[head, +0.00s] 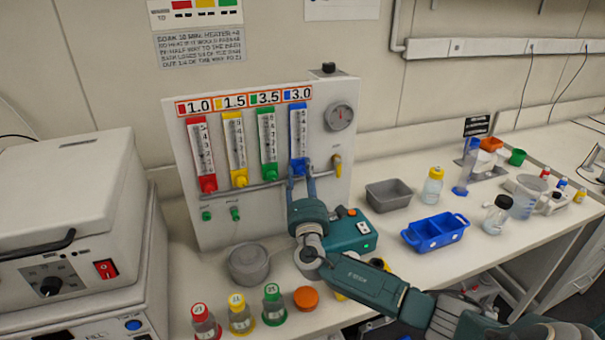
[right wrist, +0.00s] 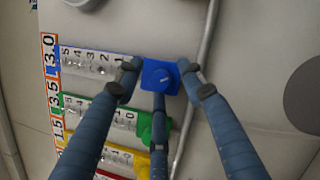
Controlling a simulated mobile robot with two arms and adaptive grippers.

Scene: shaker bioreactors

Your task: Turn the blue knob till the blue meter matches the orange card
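The flow panel (head: 185,140) stands upright at the back of the bench with red, yellow, green and blue meters. The orange-bordered card (head: 245,102) above them reads 1.0, 1.5, 3.5 and 3.0, with 3.0 by blue. The blue meter (head: 298,130) is the rightmost; I cannot make out its float. The blue knob (right wrist: 160,76) is at its lower end. My right gripper (head: 300,172) is at this knob. My left gripper is out of view.
The green knob (right wrist: 146,126) is close beside the fingers. A yellow-handled valve (head: 337,160) and a round gauge (head: 340,117) are right of the blue meter. Capped bottles (head: 240,313) and a grey round container (head: 249,263) stand in front; a blue tray (head: 436,232) is at right.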

